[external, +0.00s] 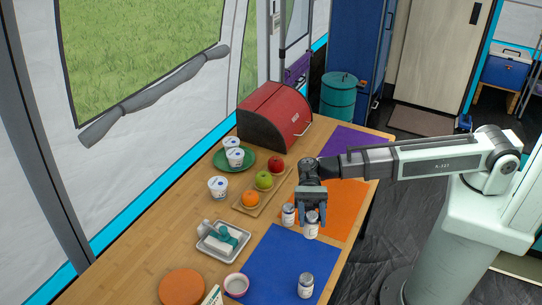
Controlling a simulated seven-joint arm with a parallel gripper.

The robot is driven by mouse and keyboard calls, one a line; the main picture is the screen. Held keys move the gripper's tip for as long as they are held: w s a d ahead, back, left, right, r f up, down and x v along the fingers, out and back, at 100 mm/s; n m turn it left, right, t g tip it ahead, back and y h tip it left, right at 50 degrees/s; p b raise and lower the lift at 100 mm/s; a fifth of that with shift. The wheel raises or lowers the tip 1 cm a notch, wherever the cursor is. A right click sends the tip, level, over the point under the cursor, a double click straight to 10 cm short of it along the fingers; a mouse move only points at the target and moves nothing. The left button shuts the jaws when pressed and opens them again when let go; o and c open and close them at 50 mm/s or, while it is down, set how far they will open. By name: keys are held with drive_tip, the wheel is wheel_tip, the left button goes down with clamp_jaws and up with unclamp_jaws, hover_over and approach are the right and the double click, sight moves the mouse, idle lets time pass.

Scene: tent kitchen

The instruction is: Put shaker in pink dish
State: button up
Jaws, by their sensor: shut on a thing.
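My gripper (311,207) points down over the front middle of the table and is shut on a white shaker with a dark cap (312,228). Whether this shaker touches the mat below is hard to tell. A second, similar shaker (288,216) stands just left of my gripper. A third shaker (305,287) stands upright on the blue mat (268,265).
A tray with a teal-wrapped item (222,240) lies left of my gripper. A board (243,205) holds several fruits. White cups stand on and near a green plate (220,165). A red bread box (275,118) is behind. The blue mat's middle is clear.

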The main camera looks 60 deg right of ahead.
drive_tip(key=w+a+x, duration=0.1)
drive_tip(key=x, duration=0.9)
drive_tip(key=m+t+y, duration=0.1)
drive_tip(key=m+t, duration=0.7)
drive_tip(key=t, duration=0.4)
hover_over(236, 288)
drive_tip(key=shift+s+f, duration=0.1)
drive_tip(key=shift+f, duration=5.2)
drive_tip(key=shift+f, duration=0.15)
drive_tip(key=o, duration=1.2)
